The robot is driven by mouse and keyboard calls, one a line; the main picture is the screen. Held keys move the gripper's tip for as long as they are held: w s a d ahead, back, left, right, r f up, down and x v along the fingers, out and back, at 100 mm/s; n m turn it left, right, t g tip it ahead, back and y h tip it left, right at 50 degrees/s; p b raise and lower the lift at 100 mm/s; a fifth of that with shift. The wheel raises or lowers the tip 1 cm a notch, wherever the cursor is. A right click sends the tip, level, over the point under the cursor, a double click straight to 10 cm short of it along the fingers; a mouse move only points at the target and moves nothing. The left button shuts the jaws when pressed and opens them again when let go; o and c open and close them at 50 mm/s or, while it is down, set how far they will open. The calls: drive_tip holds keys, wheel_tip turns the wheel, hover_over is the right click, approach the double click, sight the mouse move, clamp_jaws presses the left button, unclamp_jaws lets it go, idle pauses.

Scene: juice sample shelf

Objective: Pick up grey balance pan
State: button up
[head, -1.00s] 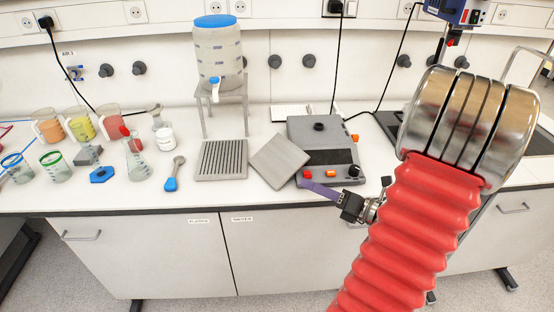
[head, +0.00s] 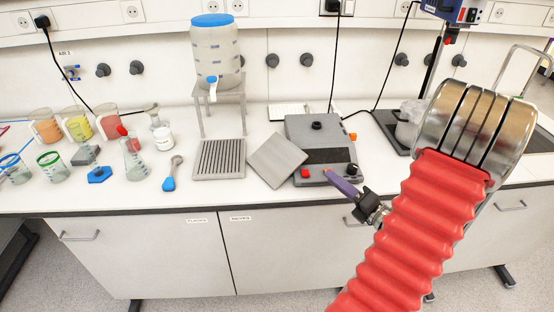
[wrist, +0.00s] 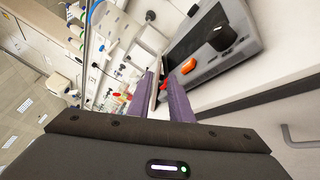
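The grey balance pan (head: 277,160) is a flat square plate, turned diagonally, between the ribbed grey tray and the balance (head: 322,150). Its right corner is close to the balance's left side; I cannot tell if they touch. My gripper (head: 328,173) has purple fingers and is in front of the balance, right of the pan and apart from it in the head view. In the wrist view my gripper (wrist: 161,84) shows two fingers with a gap between them. A thin plate edge near the left finger may be the pan; I cannot tell for sure.
The ribbed grey tray (head: 219,159) lies left of the pan. A blue-lidded dispenser (head: 216,55) stands on a grey stand behind. A blue-handled tool (head: 172,176), flasks and beakers fill the left bench. The bench's front edge runs just below the gripper.

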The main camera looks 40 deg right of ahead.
approach(308, 157)
drive_tip(key=shift+w, duration=1.7)
drive_tip(key=shift+w+d, duration=0.2)
drive_tip(key=shift+w, duration=2.4)
clamp_jaws()
